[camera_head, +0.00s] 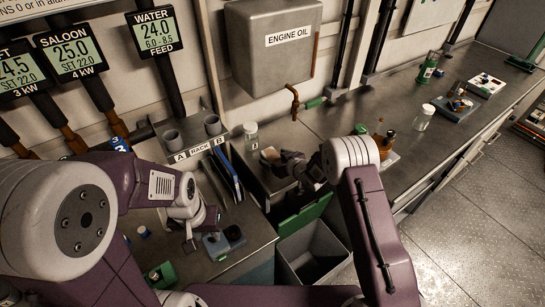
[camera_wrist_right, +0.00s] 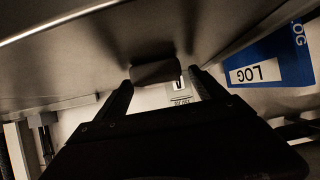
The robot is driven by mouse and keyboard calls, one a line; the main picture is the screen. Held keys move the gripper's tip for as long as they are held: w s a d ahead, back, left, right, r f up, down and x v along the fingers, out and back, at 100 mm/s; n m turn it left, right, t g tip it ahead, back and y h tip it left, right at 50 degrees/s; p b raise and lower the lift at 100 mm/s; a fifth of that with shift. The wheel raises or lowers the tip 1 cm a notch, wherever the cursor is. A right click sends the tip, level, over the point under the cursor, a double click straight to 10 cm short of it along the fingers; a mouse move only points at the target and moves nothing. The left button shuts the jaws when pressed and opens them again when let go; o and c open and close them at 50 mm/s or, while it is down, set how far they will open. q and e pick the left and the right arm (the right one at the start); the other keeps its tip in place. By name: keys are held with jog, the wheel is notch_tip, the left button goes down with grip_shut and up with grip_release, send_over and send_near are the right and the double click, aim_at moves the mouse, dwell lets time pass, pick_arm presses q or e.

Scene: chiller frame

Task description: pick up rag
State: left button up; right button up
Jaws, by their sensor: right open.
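What looks like the rag, a small pale tan patch (camera_head: 270,154), lies on the metal counter beside the fingers of my right gripper (camera_head: 283,162). In the right wrist view, the two fingers of my right gripper (camera_wrist_right: 162,84) are spread apart. A dark, blocky thing (camera_wrist_right: 156,73) shows just beyond and between the fingertips; it may be the rag in shadow, and I cannot tell whether it touches them. My left gripper (camera_head: 190,238) hangs over the left counter, far from the rag; its fingers are too small to read.
A clear jar (camera_head: 250,132) stands behind the rag. The engine oil tank (camera_head: 272,45) and its tap (camera_head: 295,103) are above. An open grey bin (camera_head: 312,252) is below the counter front. A blue LOG binder (camera_wrist_right: 268,62) is beside my right gripper.

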aim_at(275, 157)
jog(key=shift+w+a+f, duration=0.2)
jog(key=shift+w, duration=0.05)
jog(key=shift+s+d, duration=0.1)
jog(key=c, duration=1.6)
jog(key=r, duration=0.4)
jog(key=shift+d+r+b, duration=0.2)
jog(key=shift+r+b, duration=0.1)
jog(key=d+r, duration=0.2)
jog(key=d, duration=0.1)
jog(key=d+r, duration=0.2)
jog(key=d, duration=0.2)
jog(key=d+r, duration=0.2)
jog(key=d, duration=0.2)
jog(key=shift+d+r+p, duration=0.2)
jog(key=shift+r+p, duration=0.05)
jog(key=shift+p, duration=0.05)
